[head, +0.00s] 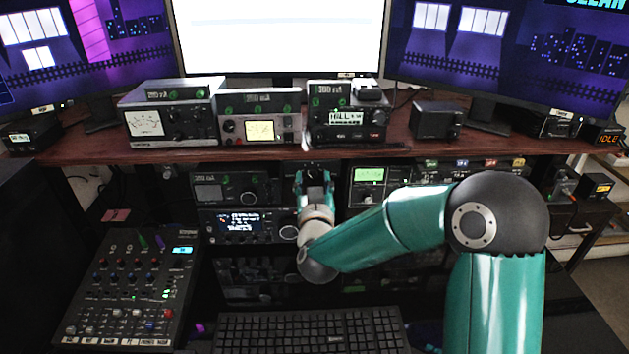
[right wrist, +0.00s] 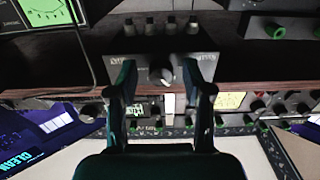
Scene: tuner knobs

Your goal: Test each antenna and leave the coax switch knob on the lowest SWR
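I cannot tell which position the knob points to. In the head view my right gripper (head: 314,176) reaches under the shelf edge and hides the switch. A white-dial meter box (head: 145,122) stands on the shelf at left; its reading is too small to tell. My left gripper is not in view.
The wooden shelf (head: 240,157) runs just above my right gripper. Radios with lit screens (head: 240,222) and (head: 370,174) flank it. A mixer (head: 130,285) and a keyboard (head: 310,330) lie below. In the wrist view a cable (right wrist: 85,45) hangs near the left.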

